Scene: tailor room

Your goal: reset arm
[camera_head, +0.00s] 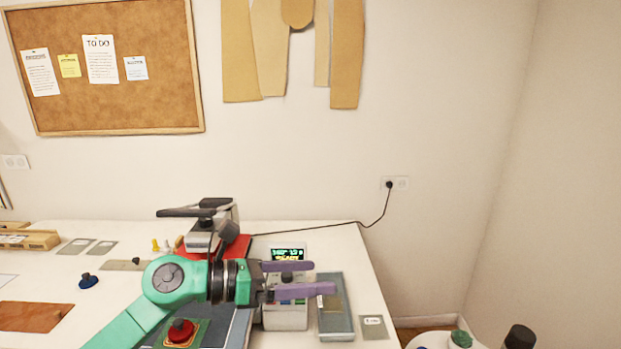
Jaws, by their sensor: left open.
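My left arm comes in green from the lower left over the table. Its gripper (318,278) has two purple fingers spread apart, pointing right, with nothing seen between them. The gripper is in front of a white device (285,318) with a lit green display and hides part of it. The fingertips reach over a grey-blue tray (336,322). My right gripper is not in view.
The white table (345,262) holds a machine with a red base (238,246), a brown leather piece (32,316), a blue-based knob (88,281) and a red button (181,331). A black cord runs to a wall outlet (401,183). A round white surface (425,337) with containers stands at lower right.

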